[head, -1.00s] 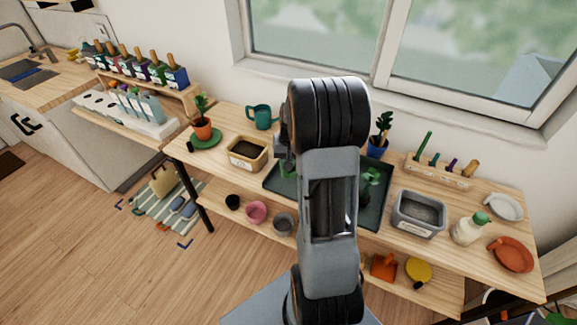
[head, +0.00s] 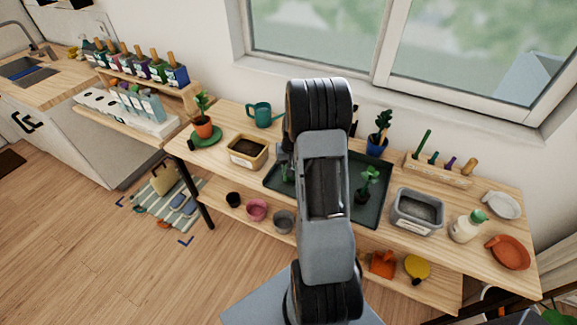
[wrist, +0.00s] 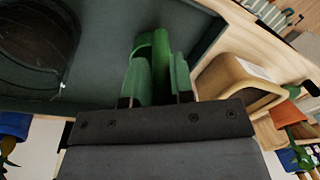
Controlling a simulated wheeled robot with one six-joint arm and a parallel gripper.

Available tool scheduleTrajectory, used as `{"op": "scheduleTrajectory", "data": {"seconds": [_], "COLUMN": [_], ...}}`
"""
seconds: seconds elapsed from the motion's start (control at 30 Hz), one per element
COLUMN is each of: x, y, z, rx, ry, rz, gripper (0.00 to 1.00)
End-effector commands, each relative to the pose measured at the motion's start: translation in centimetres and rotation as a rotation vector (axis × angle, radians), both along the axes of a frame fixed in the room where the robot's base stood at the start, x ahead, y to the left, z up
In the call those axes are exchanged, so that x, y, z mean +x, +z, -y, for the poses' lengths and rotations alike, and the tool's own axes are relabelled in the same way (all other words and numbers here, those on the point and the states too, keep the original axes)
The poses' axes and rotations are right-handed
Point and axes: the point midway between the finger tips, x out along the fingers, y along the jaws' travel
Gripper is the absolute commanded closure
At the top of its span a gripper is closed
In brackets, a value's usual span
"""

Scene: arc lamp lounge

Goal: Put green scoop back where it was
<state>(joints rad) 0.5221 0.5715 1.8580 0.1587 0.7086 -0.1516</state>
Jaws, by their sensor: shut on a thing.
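The green scoop (wrist: 160,46) shows in the wrist view as a green shape between the fingers of my gripper (wrist: 160,62), which is shut on it. The scoop is over or in the dark tray (wrist: 95,90); I cannot tell whether it touches the tray floor. In the head view my arm hides most of the gripper and scoop. The tray (head: 375,208) lies in the middle of the wooden bench. A wooden rack (head: 437,172) with several upright handles, one green, stands at the right back of the bench.
A soil-filled wooden box (head: 248,152) stands left of the tray, and a grey tub (head: 416,212) stands right of it. A seedling (head: 368,180) is in the tray. A blue-potted plant (head: 377,146), a teal watering can (head: 262,113) and a white bottle (head: 466,228) also stand on the bench.

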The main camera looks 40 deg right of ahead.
Motion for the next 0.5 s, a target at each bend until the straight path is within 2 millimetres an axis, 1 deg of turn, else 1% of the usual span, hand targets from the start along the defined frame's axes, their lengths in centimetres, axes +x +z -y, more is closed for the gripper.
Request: {"op": "scheduleTrajectory", "data": {"seconds": [0.17,0.2,0.43,0.5], "x": [0.00,0.00,-0.01,-0.01], "y": [-0.53,-0.34,-0.32,-0.31], "z": [-0.01,-0.01,-0.01,-0.01], "rx": [0.000,0.000,0.000,0.000], "ry": [0.000,0.000,0.000,0.000], "rz": [0.000,0.000,0.000,0.000], "gripper": [1.00,0.74,0.52,0.52]}}
